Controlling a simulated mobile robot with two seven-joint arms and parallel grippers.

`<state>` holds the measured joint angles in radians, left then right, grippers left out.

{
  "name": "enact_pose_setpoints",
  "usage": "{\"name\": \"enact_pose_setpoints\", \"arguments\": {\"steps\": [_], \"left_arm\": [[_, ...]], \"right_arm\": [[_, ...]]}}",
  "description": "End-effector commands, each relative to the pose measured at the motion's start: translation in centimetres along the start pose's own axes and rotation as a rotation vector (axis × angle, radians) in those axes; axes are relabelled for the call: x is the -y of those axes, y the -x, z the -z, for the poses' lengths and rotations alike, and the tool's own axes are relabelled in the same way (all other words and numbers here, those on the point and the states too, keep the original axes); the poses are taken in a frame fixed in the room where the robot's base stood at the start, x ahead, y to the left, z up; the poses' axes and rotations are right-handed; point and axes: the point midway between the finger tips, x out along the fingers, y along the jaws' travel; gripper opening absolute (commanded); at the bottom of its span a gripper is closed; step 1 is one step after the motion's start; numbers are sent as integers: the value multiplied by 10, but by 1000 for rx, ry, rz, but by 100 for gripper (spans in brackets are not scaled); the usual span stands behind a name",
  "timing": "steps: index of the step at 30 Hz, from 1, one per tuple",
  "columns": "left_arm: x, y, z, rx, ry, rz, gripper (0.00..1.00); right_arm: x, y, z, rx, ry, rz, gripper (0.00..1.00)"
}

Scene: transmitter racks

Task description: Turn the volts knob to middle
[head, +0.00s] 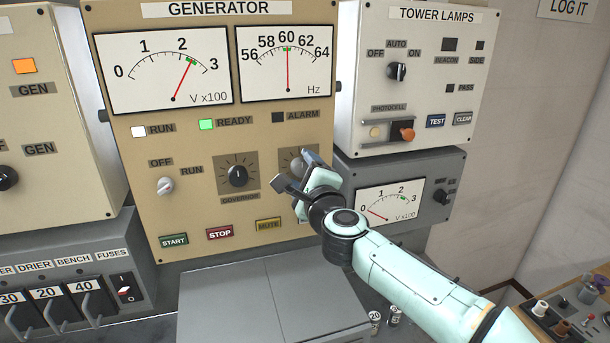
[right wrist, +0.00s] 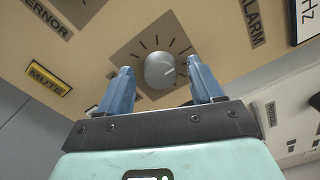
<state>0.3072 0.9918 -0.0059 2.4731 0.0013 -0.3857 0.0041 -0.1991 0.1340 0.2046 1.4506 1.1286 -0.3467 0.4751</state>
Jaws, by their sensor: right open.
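On the tan generator panel (head: 150,225), a round grey knob (right wrist: 159,70) sits on a brown square plate with dial ticks. It stands right of the governor knob (head: 237,175), and its own label is hidden, so I cannot read it as volts. My right gripper (head: 298,172) covers much of this knob in the head view. In the right wrist view my right gripper (right wrist: 160,82) is open, with one blue finger on each side of the knob. Contact is not visible. My left gripper is not in view.
The generator volt meter (head: 165,70) has its needle between 2 and 3, near a green mark. The Hz meter (head: 286,62) reads about 60. The mute button (head: 269,225) is below-left of my gripper. The tower lamps box (head: 415,80) stands at right.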

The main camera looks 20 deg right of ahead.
Motion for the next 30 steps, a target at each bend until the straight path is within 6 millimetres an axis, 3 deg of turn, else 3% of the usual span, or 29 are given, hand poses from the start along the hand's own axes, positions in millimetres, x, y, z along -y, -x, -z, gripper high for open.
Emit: {"name": "enact_pose_setpoints", "arguments": {"steps": [5, 15, 21, 30], "left_arm": [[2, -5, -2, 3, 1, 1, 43], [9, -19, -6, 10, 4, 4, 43], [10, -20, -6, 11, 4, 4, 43], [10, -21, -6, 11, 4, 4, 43]], "right_arm": [[0, 15, 0, 1, 0, 1, 66], [0, 89, 0, 1, 0, 2, 66], [1, 121, 0, 1, 0, 2, 66], [0, 134, 0, 0, -1, 0, 66]]}}
